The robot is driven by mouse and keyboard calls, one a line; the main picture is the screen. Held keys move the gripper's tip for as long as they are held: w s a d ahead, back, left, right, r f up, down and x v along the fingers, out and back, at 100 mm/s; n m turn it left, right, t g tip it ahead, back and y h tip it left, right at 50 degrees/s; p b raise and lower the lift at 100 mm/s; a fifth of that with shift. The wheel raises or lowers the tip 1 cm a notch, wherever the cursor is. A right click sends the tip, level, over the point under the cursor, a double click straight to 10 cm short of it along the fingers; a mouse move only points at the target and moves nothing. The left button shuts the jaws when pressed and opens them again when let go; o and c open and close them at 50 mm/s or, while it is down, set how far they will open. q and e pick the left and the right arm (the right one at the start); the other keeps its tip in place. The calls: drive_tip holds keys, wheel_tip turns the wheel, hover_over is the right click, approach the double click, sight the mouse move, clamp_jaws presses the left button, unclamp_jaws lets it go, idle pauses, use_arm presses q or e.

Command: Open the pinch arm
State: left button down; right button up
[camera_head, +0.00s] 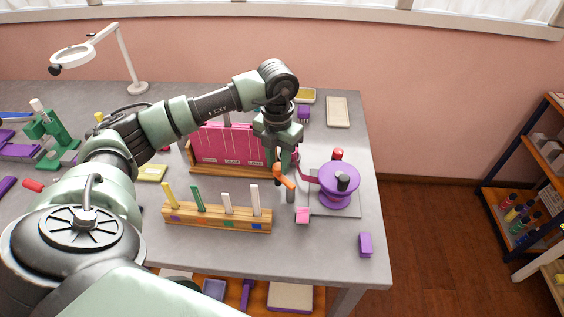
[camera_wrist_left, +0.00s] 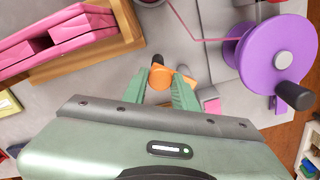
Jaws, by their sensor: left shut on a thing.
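The pinch arm appears to be the small orange lever (camera_head: 285,180) beside the purple spool, on a grey post near the table's right side. It also shows as an orange piece with a dark tip in the left wrist view (camera_wrist_left: 172,77). My left gripper (camera_head: 283,163) reaches down to it from above. In the left wrist view its green fingers (camera_wrist_left: 168,85) are shut on the orange lever. The fingers partly cover the lever, so its exact angle is hard to tell. My right gripper is not in view.
A purple spool (camera_head: 337,188) with a black crank knob stands close on the right, a pink strand running from it. A pink pleated panel in a wooden frame (camera_head: 224,172) stands behind left. A wooden peg rack (camera_head: 218,217) is in front. A purple block (camera_head: 365,245) lies near the right edge.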

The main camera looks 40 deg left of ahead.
use_arm(q)
drive_tip(key=shift+s+a+r+n+b, duration=0.1)
drive_tip(key=shift+s+n+b, duration=0.25)
drive_tip(key=shift+n, duration=0.75)
drive_tip(key=shift+s, duration=0.1)
drive_tip(key=c, duration=1.1)
unclamp_jaws()
drive_tip(key=shift+r, duration=0.5)
wheel_tip(320, 180, up, 7)
drive_tip(key=shift+f+b, duration=0.1)
drive_tip(key=shift+b, duration=0.75)
